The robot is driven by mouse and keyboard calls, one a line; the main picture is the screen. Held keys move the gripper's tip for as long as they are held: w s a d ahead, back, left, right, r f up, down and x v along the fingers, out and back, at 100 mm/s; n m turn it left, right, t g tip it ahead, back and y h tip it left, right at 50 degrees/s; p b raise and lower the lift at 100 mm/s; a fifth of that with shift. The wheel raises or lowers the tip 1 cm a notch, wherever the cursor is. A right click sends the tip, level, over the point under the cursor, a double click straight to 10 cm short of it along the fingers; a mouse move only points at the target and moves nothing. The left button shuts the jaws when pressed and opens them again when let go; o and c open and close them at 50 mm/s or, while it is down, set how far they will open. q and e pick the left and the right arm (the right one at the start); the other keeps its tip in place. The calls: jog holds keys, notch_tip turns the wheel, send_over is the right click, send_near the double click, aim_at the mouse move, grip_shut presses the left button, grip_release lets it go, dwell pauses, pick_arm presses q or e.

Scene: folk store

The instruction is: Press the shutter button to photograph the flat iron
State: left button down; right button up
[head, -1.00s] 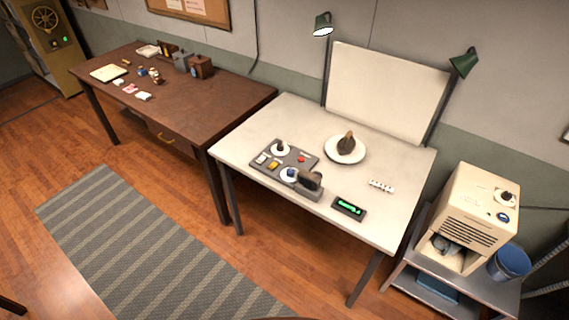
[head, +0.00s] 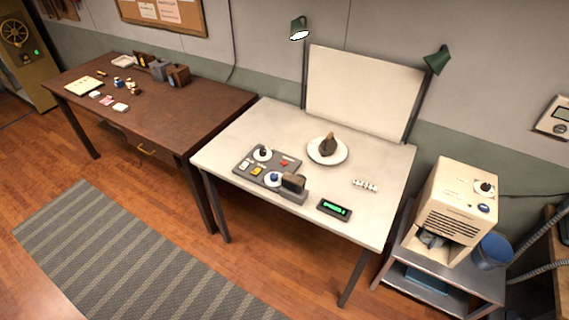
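A dark brown object, apparently the flat iron (head: 329,145), stands on a round white plate (head: 314,156) on the white table, in front of a white backdrop panel. A grey control panel (head: 250,177) lies near the table's front left, with a red button (head: 284,163), a yellow button (head: 257,171), a blue button (head: 274,177) on a white disc and a dark knob (head: 263,150). Which one is the shutter button I cannot tell. A dark boxy device (head: 293,183) sits at the panel's right end. Neither of my grippers shows.
The white table (head: 230,145) has a green-lit display (head: 335,209) and a small white strip (head: 365,185). Two green lamps flank the backdrop (head: 362,90). A brown table (head: 160,107) stands left, a beige machine (head: 457,212) on a cart right. Floor and striped rug (head: 110,250) are clear in front.

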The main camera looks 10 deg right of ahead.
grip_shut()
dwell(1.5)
